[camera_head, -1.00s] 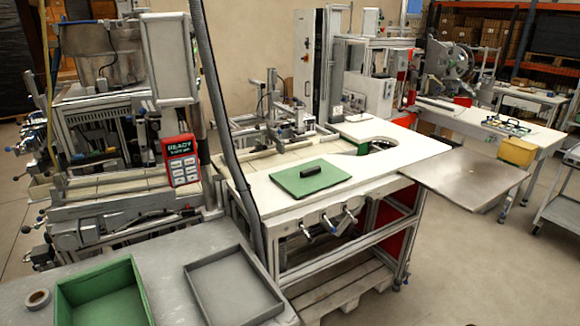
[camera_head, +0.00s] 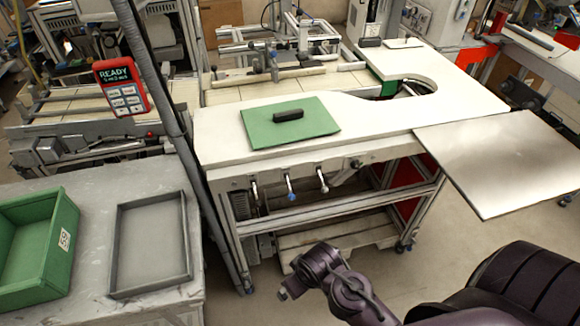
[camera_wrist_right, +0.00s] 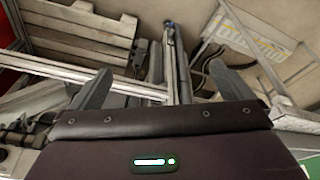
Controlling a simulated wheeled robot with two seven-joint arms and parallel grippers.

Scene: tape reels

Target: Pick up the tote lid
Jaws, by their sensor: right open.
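The tote lid (camera_head: 268,131) is a flat green panel with a dark handle (camera_head: 288,115) on top. It lies on the white worktop in the middle of the head view. My right arm comes in from the lower right, and its right gripper (camera_head: 287,288) is below and in front of the worktop, apart from the lid. In the right wrist view the right gripper (camera_wrist_right: 165,85) is open with its two fingers spread and nothing between them. My left gripper is not in view.
A green tote (camera_head: 70,238) and a grey tray (camera_head: 117,248) stand on the grey table at left. A dark post (camera_head: 165,110) rises between that table and the white worktop (camera_head: 225,150). A metal shelf (camera_head: 500,160) extends at right. A pallet (camera_head: 340,236) lies under the worktop.

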